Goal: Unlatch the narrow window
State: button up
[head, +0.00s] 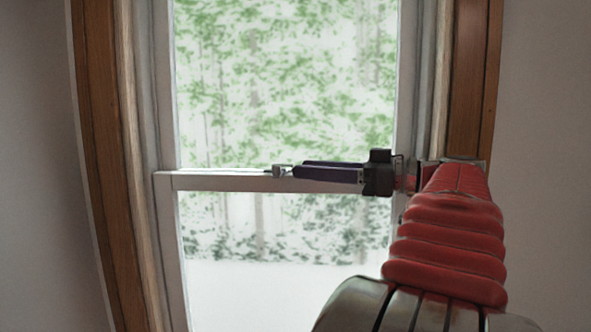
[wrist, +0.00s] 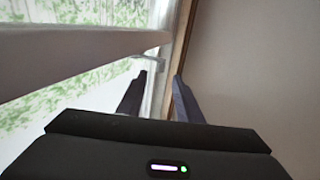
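The narrow window (head: 165,181) has white sashes that meet at a horizontal rail across its middle. A small grey metal latch (head: 282,171) sits on that rail near its centre. My gripper (head: 297,168) reaches in from the right, level with the rail, its dark fingers pointing left. The fingertips are just right of the latch; I cannot tell whether they touch it. In the wrist view the two fingers of my gripper (wrist: 161,75) stand apart with nothing clearly between them. A small greyish piece (wrist: 150,59) shows beyond the fingertips by the rail; I cannot tell if it is the latch.
Brown wooden trim (head: 98,150) borders the window on the left, and matching trim (head: 470,80) stands on the right behind my arm. Plain grey walls (head: 545,170) flank it. Greenery and pale ground show through the glass. The space left of the latch is clear.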

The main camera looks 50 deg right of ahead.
jog(key=v, duration=0.6)
dwell(0.6)
jog(key=w+a+f+m+g, duration=0.2)
jog(key=w+a+f+g, duration=0.2)
jog(key=w+a+f, duration=0.45)
jog(key=w+a+f+m+g, duration=0.2)
jog(key=w+a+f+g, duration=0.25)
jog(key=a+f, duration=0.7)
jog(key=s+a+f+g+h, duration=0.1)
jog(key=s+a+f+h, duration=0.2)
jog(key=s+a+f, duration=0.2)
jog(key=s+a+f+g+h, duration=0.1)
jog(key=s+a+f+h, duration=0.2)
jog(key=a+f, duration=0.8)
jog(key=shift+s+a+g, duration=0.15)
jog(key=shift+s+g, duration=0.2)
jog(key=shift+s, duration=0.7)
